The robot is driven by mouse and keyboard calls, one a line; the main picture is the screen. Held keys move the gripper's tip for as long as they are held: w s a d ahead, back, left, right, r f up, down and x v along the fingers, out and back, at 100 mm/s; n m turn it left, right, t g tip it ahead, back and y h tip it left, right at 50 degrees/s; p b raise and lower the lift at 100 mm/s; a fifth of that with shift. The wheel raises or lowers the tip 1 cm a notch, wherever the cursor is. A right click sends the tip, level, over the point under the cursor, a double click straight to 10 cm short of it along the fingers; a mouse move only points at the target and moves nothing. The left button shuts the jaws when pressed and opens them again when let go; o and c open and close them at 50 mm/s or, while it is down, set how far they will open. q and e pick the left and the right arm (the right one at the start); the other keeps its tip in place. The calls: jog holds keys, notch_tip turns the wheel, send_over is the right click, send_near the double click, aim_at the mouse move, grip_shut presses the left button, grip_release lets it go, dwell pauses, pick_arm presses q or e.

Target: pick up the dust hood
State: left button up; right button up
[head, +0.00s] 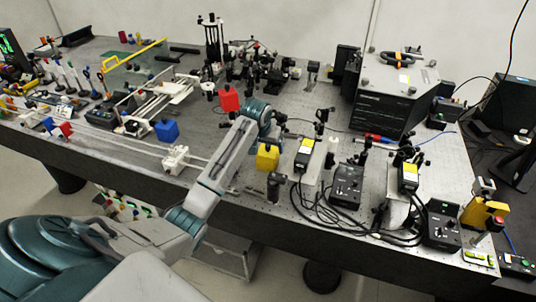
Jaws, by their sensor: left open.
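No label marks the dust hood, and I cannot tell for certain which thing it is. Three plain box-shaped pieces stand on the bench: a red one (229,98), a blue one (167,131) and a yellow one (267,157). My left arm reaches in from the lower left over the bench's front edge. My left gripper (273,128) is open at its far end, right of the red piece and above the yellow one in the picture. Its fingers are small and partly hidden by the wrist. No piece is visibly held. My right gripper is not in view.
A large black instrument (384,105) with a handle on top stands at the back right. Controllers (346,184) and loose cables crowd the front right. A white rail assembly (160,97) and small optics fill the left. A narrow clear strip of bench (120,146) runs along the front left.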

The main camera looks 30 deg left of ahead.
aim_at(269, 152)
pick_arm(q)
jog(key=shift+w+f, duration=0.15)
jog(key=shift+f, duration=0.1)
jog(key=p+x, duration=0.1)
jog(key=x, duration=0.1)
jog(key=p+x, duration=0.1)
jog(key=x, duration=0.1)
jog(key=shift+w+d+f+p, duration=0.2)
jog(key=shift+w+d+p, duration=0.05)
jog(key=shift+p, duration=0.1)
jog(key=shift+f, duration=0.25)
jog(key=shift+w+f, duration=0.15)
jog(key=c, duration=1)
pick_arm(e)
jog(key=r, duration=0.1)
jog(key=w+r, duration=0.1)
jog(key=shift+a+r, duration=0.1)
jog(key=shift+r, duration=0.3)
